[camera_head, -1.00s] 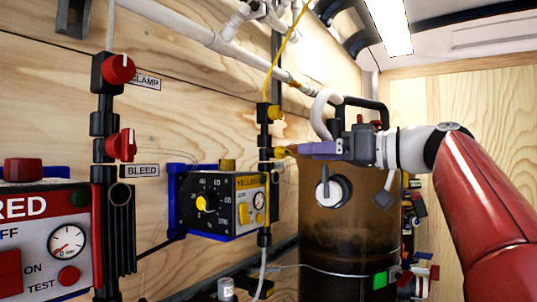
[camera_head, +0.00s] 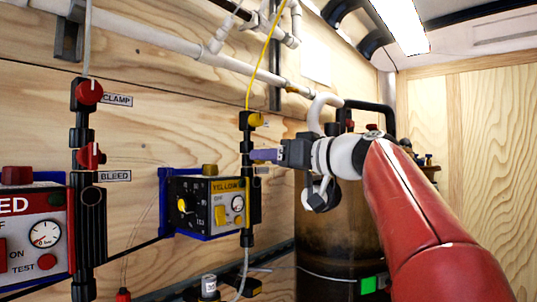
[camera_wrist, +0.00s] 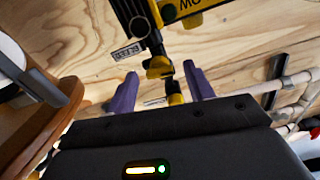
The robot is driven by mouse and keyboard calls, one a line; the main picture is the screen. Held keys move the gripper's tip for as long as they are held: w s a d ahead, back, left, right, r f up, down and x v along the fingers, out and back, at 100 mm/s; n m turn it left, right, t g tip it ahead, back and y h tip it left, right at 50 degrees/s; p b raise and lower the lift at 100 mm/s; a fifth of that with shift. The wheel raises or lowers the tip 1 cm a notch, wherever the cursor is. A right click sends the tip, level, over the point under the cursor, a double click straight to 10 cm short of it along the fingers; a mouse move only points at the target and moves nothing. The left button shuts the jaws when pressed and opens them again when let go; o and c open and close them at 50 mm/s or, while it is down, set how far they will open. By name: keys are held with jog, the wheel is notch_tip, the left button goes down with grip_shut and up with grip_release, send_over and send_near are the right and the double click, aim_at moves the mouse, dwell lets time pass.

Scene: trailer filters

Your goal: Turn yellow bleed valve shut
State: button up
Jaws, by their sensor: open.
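The yellow bleed valve (camera_wrist: 159,67) is a yellow knob on a black vertical fitting, beside a BLEED label (camera_wrist: 127,53) in the wrist view. My gripper (camera_wrist: 162,72) is open, with one purple finger on each side of this knob. Its tips are about level with the knob; I cannot tell whether they touch it. In the head view my gripper (camera_head: 256,155) points left at the fitting and hides the bleed knob. A second yellow knob, the upper one (camera_head: 255,119), sits above it; it also shows in the wrist view (camera_wrist: 175,94).
The yellow control box (camera_head: 205,200) is just below and left of my gripper. A brown filter cylinder (camera_head: 340,240) stands behind my arm. The red unit (camera_head: 40,235) with its own red knobs (camera_head: 90,157) is at far left. White pipes (camera_head: 180,47) run above.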

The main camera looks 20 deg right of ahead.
jog(key=shift+w+a, duration=0.35)
jog(key=shift+w, duration=0.1)
jog(key=shift+c, duration=0.3)
jog(key=c, duration=0.9)
jog(key=shift+m, duration=0.7)
jog(key=o, duration=1)
jog(key=shift+c, duration=0.2)
